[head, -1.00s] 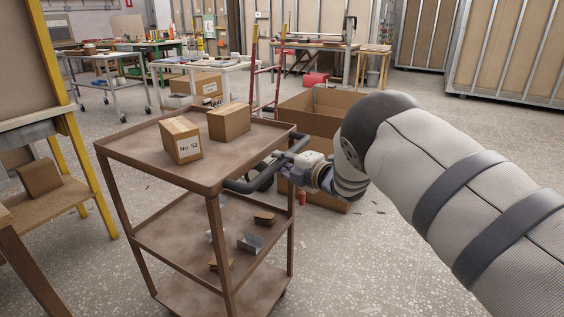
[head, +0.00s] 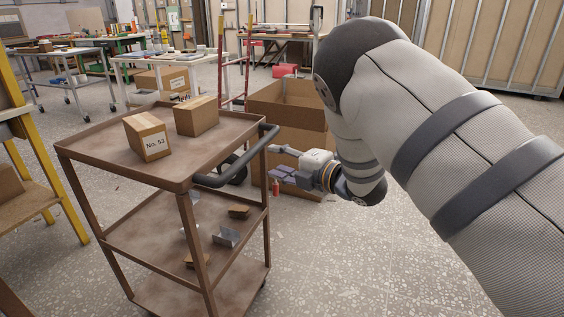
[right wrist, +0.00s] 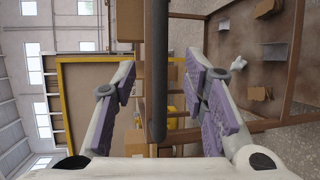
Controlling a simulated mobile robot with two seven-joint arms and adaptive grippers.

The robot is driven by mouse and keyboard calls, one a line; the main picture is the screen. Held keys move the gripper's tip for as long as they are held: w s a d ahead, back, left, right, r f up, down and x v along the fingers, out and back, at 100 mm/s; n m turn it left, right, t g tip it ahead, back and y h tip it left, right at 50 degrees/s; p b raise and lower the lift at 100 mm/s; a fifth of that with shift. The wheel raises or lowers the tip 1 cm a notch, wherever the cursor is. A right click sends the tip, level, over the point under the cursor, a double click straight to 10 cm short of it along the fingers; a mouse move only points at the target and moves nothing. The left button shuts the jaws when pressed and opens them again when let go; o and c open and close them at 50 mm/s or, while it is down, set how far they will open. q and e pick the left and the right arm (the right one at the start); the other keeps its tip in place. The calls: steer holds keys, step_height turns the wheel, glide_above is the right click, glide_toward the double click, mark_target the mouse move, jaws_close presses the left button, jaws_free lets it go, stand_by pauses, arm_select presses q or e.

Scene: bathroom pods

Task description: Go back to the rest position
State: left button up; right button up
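My right gripper (head: 278,162) is open just to the right of the brown cart's black handle (head: 238,165). In the right wrist view its purple-padded fingers (right wrist: 168,105) are spread apart with nothing held. The handle (right wrist: 157,70) shows between and beyond them. In the head view the gripper looks clear of the handle. My right arm comes in from the right edge, bent at the elbow. My left gripper is not in view.
The brown cart (head: 95,147) carries a box labelled No. 53 (head: 149,137) and another box (head: 197,116). Small parts lie on its middle shelf. A large open carton (head: 290,127) stands behind my right gripper. A yellow-framed rack (head: 70,205) is at left. Floor at front right is clear.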

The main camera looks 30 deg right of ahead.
steer(key=shift+s+d+r, duration=0.1)
steer(key=shift+s+d, duration=0.05)
steer(key=shift+s, duration=0.4)
steer(key=s+f+m+g+h+p, duration=0.1)
steer(key=s+f+m+g+h, duration=0.15)
steer(key=s+f+m, duration=0.55)
steer(key=s+f+m+g+h, duration=0.2)
steer(key=s+f+m+g, duration=0.15)
steer(key=s+f, duration=0.75)
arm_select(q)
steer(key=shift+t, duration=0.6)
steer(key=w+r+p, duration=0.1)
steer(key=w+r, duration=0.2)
arm_select(e)
steer(key=s+a+f+m+g, duration=0.2)
steer(key=s+m+g, duration=0.1)
steer(key=s, duration=0.8)
steer(key=s+a+f+m+g, duration=0.3)
steer(key=s+m+g, duration=0.1)
steer(key=s, duration=0.7)
steer(key=s+a+f+m+g, duration=0.2)
steer(key=s+g, duration=0.3)
steer(key=s, duration=0.5)
steer(key=shift+s+a+f+m, duration=0.15)
steer(key=shift+s+a+m, duration=0.25)
steer(key=shift+a+m, duration=0.35)
steer(key=shift+w+d, duration=0.1)
steer(key=shift+d, duration=0.1)
